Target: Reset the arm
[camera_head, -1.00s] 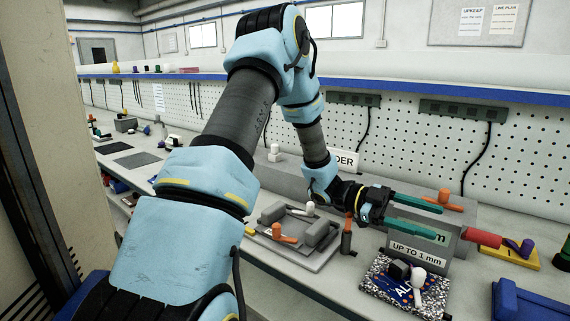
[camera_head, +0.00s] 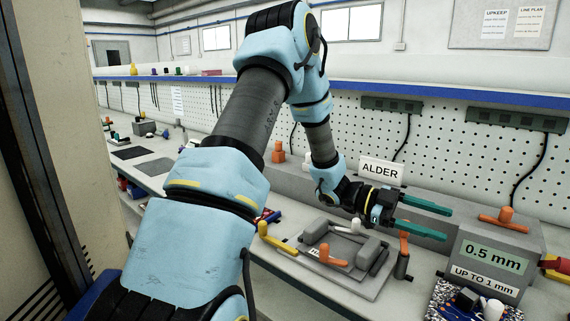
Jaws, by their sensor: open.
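My gripper (camera_head: 430,219) is at the right of centre, at the end of my light-blue arm. Its two teal fingers point right and are apart, with nothing between them. It hangs above the bench, over the far right of a grey fixture (camera_head: 372,283) and to the left of a grey block labelled "0.5 mm" (camera_head: 470,274). The arm is bent, its elbow high at the top centre. Part of the bench behind the arm is hidden.
An "ALDER" sign (camera_head: 381,171) stands behind the gripper. An orange-topped dark post (camera_head: 402,262) stands close below it. An orange handle (camera_head: 503,219) lies on the grey block. A pegboard wall (camera_head: 440,150) runs behind. Dark mats (camera_head: 128,152) lie at the far left.

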